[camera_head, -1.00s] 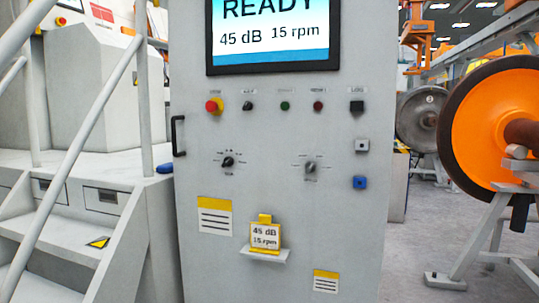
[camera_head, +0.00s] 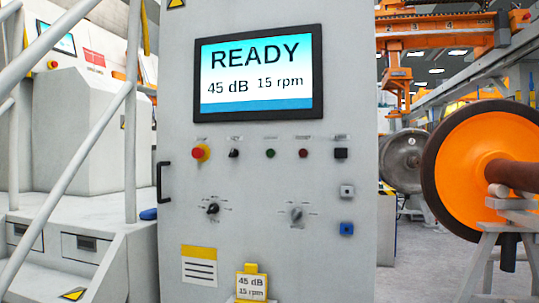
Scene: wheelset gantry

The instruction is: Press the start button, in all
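The grey control cabinet (camera_head: 335,250) stands upright in the middle of the head view. A green button (camera_head: 270,154) sits in the row under the screen; its label is too small to read, so I cannot tell whether it is the start button. A red button (camera_head: 303,153) is to its right, and a red mushroom button on a yellow base (camera_head: 200,152) is at the row's left end. The screen (camera_head: 258,72) reads READY, 45 dB, 15 rpm. My gripper is not in view.
Two dark knobs (camera_head: 212,208) (camera_head: 297,214) sit below the button row. A yellow card (camera_head: 252,285) reads 45 dB, 15 rpm. Metal stairs with a railing (camera_head: 75,150) stand at the left. An orange wheel (camera_head: 480,150) on a grey stand is at the right.

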